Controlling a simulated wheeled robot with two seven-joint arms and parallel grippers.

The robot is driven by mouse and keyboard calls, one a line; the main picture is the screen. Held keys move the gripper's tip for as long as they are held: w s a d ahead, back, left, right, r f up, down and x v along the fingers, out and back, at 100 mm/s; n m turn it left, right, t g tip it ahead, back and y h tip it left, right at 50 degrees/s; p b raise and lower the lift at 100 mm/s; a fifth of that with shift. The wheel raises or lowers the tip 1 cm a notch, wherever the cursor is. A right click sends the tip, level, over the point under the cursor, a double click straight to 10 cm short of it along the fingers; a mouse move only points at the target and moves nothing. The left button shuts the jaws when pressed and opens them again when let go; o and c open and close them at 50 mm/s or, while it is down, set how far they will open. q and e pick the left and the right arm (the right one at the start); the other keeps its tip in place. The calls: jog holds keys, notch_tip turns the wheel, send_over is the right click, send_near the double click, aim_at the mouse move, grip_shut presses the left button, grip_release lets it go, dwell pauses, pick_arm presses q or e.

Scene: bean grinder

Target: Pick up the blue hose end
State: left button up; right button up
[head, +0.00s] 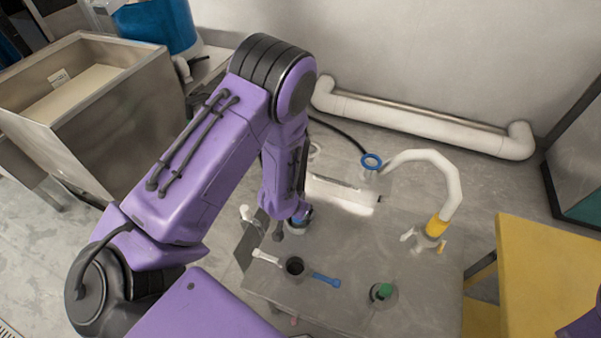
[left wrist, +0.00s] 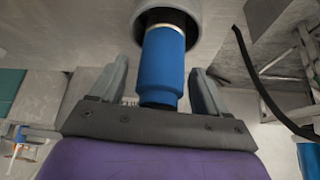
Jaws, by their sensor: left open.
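The blue hose end (left wrist: 161,62) is a blue cylinder in the left wrist view. Its upper end goes into a grey round collar with a thin metal ring. My left gripper (left wrist: 160,78) is open, with one finger on each side of the blue cylinder; I cannot tell whether they touch it. In the head view the left arm reaches down to the grey table, and the left gripper (head: 298,220) is largely hidden there. Only a little blue shows beside it. My right gripper is not in view.
On the grey table (head: 335,290) are a dark cup (head: 294,267), a blue handle (head: 326,281), a green-topped item (head: 384,291) and a white curved pipe (head: 447,180). A yellow table (head: 550,270) stands right.

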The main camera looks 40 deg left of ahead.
pick_arm(q)
jog(key=shift+w+f, duration=0.1)
jog(key=shift+f, duration=0.1)
jog(key=c, duration=1.4)
jog(key=shift+w+r, duration=0.1)
